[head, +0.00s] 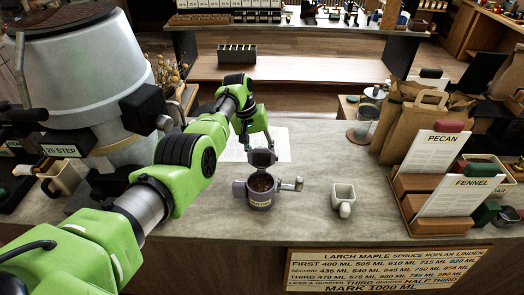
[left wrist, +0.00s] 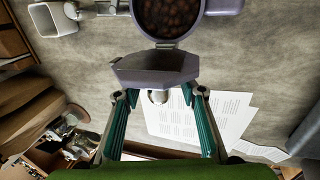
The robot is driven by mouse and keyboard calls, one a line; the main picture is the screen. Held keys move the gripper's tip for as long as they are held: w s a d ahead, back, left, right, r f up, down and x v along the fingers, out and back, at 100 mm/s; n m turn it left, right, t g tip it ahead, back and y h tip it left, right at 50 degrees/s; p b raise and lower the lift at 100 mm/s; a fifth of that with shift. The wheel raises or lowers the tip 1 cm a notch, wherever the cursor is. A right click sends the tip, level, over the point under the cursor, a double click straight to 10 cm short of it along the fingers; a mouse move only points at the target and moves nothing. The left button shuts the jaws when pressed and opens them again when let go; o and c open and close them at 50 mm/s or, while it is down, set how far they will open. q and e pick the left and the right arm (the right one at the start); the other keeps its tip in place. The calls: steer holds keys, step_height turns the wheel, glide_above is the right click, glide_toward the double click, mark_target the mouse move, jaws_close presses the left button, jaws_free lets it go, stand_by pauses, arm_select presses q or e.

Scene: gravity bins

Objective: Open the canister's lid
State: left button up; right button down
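The grey canister (head: 261,198) stands upright on the counter, its mouth uncovered with dark brown beans showing inside. Its lid (head: 263,158) is tipped up at the far side of the rim; it also shows in the left wrist view (left wrist: 155,68). The canister (left wrist: 198,30) has a handle on one side and a metal fitting on the other. My left gripper (head: 258,145) is just behind the raised lid. In the left wrist view, its teal fingers (left wrist: 159,94) are apart, with a pale knob between them; contact with the lid is unclear. My right gripper is not in view.
A small white square cup (head: 344,193) stands right of the canister. Printed paper sheets (head: 272,146) lie behind it. A wooden card rack (head: 412,205) and paper bags (head: 408,125) fill the right side.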

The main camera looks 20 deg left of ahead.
arm_select(q)
steer(key=shift+w+a+r, duration=0.1)
steer(key=shift+w+r, duration=0.05)
steer(key=shift+r, duration=0.15)
steer(key=v, duration=1.1)
steer(key=shift+r, duration=0.35)
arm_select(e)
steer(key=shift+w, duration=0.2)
